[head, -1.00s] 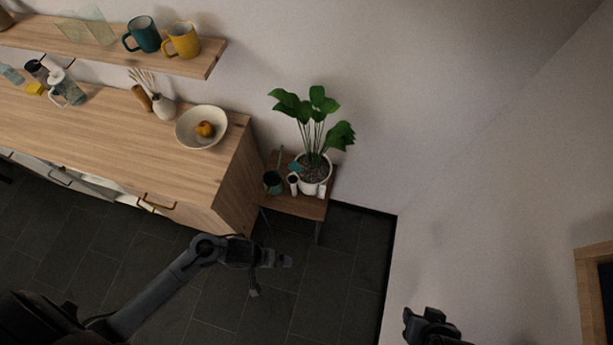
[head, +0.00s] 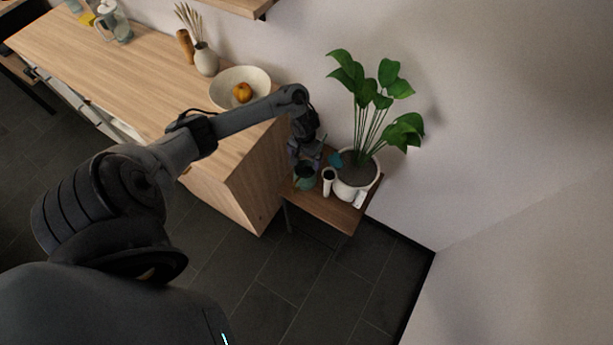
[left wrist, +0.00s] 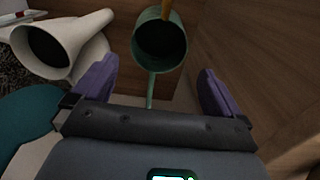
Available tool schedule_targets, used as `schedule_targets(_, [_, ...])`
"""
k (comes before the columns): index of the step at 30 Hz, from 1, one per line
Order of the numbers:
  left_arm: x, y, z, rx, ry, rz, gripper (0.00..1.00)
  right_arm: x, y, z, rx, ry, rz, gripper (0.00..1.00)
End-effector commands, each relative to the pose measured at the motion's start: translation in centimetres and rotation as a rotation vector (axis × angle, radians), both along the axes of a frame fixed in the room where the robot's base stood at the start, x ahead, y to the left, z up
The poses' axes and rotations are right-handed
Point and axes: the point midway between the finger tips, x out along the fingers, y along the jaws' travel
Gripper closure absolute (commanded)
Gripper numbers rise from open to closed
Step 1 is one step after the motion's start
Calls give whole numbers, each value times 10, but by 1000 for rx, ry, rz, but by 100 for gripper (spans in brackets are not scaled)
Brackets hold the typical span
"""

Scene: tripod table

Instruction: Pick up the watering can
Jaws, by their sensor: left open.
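The watering can appears to be the dark green, open-topped can (head: 305,181) on the small wooden side table (head: 322,211). In the left wrist view the green can (left wrist: 160,42) stands ahead of the jaws, with a thin green bar running from it between the fingers and a brass-coloured part at the top. I cannot tell whether the bar is spout or handle. My left gripper (head: 306,158) is above the can; in the left wrist view the left gripper (left wrist: 156,80) is open, its purple fingers either side of the bar. My right gripper is out of view.
A white vessel (head: 329,181) and a potted plant (head: 357,180) stand close beside the can. A teal piece (head: 336,160) is near the pot. The wooden cabinet (head: 245,185) is directly left, bearing a bowl (head: 226,88). The wall is behind.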

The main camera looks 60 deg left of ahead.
Motion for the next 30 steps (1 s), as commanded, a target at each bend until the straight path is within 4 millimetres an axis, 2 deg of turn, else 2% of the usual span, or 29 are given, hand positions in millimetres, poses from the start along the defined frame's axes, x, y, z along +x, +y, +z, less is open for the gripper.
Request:
schedule_targets(1, [-1, 0, -11, -1, 3, 0, 0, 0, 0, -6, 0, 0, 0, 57])
schedule_targets(3, [-1, 0, -19, -1, 2, 1, 0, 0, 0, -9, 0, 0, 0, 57])
schedule_targets(14, [-1, -1, -39, -1, 2, -2, 0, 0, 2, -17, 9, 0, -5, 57])
schedule_targets(24, [-1, -3, -80, 0, 1, 0, 0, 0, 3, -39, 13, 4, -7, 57])
schedule_targets(30, [-1, -3, -83, 0, 1, -1, 0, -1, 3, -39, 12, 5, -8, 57])
